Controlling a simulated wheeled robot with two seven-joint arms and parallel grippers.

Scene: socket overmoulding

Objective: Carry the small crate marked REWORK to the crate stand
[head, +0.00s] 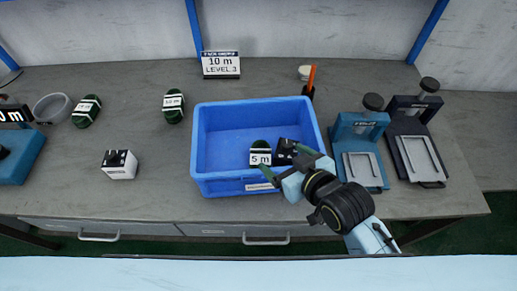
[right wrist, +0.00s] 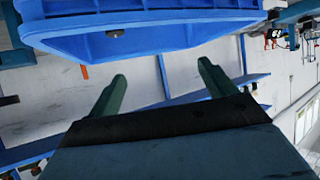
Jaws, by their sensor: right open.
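A blue crate (head: 215,180) stands on the grey bench, near its front edge. It has a pale label (head: 259,187) on its front wall, too small to read, so I cannot tell whether it says REWORK. A dark green part marked 5 m (head: 260,154) is inside it. My right gripper (head: 287,161) is open at the crate's front right, with its fingers around or above the front rim; I cannot tell if they touch. In the right wrist view the blue crate (right wrist: 140,38) lies beyond the open fingers (right wrist: 162,72). No crate stand is recognisable. My left gripper is not in view.
Two presses, one teal (head: 361,130) and one dark (head: 417,130), stand right of the crate. A white block (head: 120,166), two green parts (head: 174,106) (head: 86,111) and a grey bowl (head: 53,107) are to the left. A sign reading LEVEL 3 (head: 221,66) stands behind.

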